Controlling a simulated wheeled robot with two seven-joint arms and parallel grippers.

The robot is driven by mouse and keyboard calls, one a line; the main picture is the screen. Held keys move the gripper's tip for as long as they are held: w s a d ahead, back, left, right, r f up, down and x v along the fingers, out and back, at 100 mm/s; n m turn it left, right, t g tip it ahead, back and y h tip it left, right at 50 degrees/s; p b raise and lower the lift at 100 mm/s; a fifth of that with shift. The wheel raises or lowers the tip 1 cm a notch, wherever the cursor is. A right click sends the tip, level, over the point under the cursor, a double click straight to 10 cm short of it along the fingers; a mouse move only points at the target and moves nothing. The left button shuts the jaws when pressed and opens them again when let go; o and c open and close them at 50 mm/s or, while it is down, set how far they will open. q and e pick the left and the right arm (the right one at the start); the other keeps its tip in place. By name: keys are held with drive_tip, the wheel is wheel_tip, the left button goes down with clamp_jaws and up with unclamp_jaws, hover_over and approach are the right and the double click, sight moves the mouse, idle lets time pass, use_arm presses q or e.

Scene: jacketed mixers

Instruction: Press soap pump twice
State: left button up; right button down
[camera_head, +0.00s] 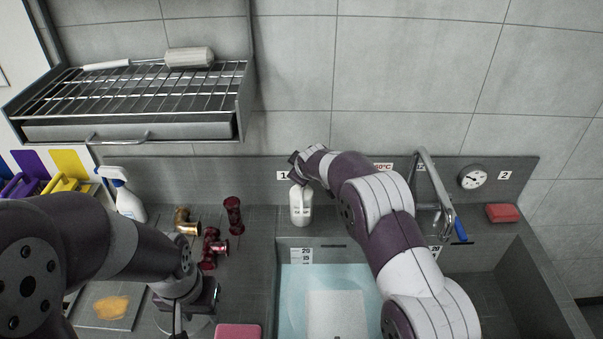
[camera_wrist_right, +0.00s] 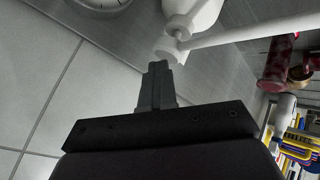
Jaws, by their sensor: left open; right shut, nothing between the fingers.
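The white soap pump bottle (camera_head: 301,207) stands upright on the ledge behind the water-filled basin. Its pump top is hidden by my right arm in the head view. In the right wrist view, the pale pump head (camera_wrist_right: 170,51) and long spout (camera_wrist_right: 250,33) show, with the bottle body (camera_wrist_right: 193,14) beyond. My right gripper (camera_wrist_right: 157,70) is shut and empty, its fingertips right by the pump head. I cannot tell whether they touch it. My left gripper (camera_head: 184,312) is open, low over the left counter, away from the bottle, its fingers partly hidden.
A faucet (camera_head: 436,180), red sponge (camera_head: 502,213) and gauge (camera_head: 472,177) are right of the bottle. Red fittings (camera_head: 234,215), a brass fitting (camera_head: 186,221) and a spray bottle (camera_head: 125,197) are to its left. A wire rack (camera_head: 135,90) hangs above left.

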drive_tip(key=shift+s+f, duration=0.1)
drive_tip(key=shift+f, duration=0.25)
drive_tip(key=shift+r+p, duration=0.95)
drive_tip(key=shift+r, duration=0.4)
drive_tip(key=shift+r, duration=0.1)
wheel_tip(320, 180, up, 5)
drive_tip(key=p, duration=0.4)
drive_tip(key=shift+w, duration=0.2)
idle(1.7)
